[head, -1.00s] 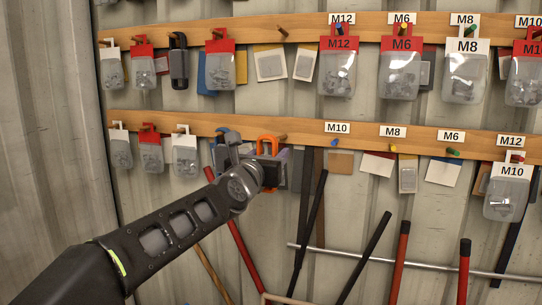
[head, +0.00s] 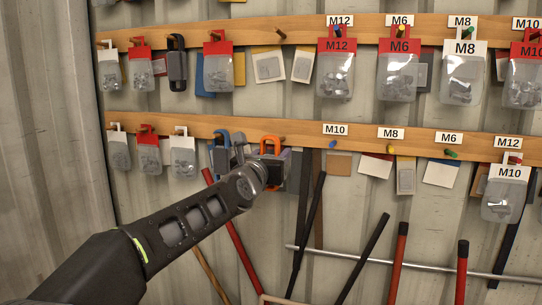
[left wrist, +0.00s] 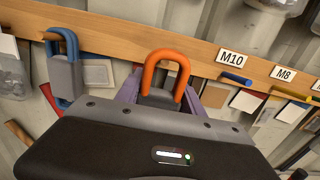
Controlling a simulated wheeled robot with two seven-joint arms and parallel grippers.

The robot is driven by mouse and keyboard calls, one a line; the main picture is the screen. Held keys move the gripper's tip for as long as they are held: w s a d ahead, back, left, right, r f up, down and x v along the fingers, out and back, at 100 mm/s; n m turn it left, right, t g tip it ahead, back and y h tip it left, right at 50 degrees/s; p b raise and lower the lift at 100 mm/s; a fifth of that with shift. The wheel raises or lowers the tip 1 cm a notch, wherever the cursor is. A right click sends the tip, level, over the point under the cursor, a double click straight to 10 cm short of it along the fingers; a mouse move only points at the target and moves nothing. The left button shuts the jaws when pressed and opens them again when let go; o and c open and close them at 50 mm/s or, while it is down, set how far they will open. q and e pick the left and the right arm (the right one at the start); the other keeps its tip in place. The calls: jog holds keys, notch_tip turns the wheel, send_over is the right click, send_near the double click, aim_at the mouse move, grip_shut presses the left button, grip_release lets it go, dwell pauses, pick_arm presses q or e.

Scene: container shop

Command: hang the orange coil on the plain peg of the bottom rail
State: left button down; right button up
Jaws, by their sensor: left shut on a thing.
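The orange coil (head: 271,141) is an orange loop on a dark grey body. My left gripper (head: 271,174) is shut on its body and holds it upright in front of the bottom rail (head: 358,143). In the left wrist view the orange coil (left wrist: 166,62) stands between the fingers of my left gripper (left wrist: 165,100), its loop over the rail's face. The plain peg (head: 283,138) of the bottom rail shows just right of the loop in the head view. I cannot tell whether loop and peg touch. In the left wrist view the peg is not clearly visible. My right gripper is not in view.
A blue coil (left wrist: 64,72) hangs left of my gripper. White and red packets (head: 149,155) hang further left. A blue peg (head: 333,144) under an M10 label is to the right. The top rail (head: 270,30) holds more packets. Long-handled tools stand below.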

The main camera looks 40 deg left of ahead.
aim_at(283, 144)
pick_arm(q)
jog(key=x, duration=0.6)
jog(key=shift+f, duration=0.2)
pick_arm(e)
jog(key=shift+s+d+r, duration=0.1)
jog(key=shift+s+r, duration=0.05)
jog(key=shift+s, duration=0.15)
pick_arm(q)
jog(key=shift+r, duration=0.15)
jog(key=shift+r, duration=0.1)
dwell(0.6)
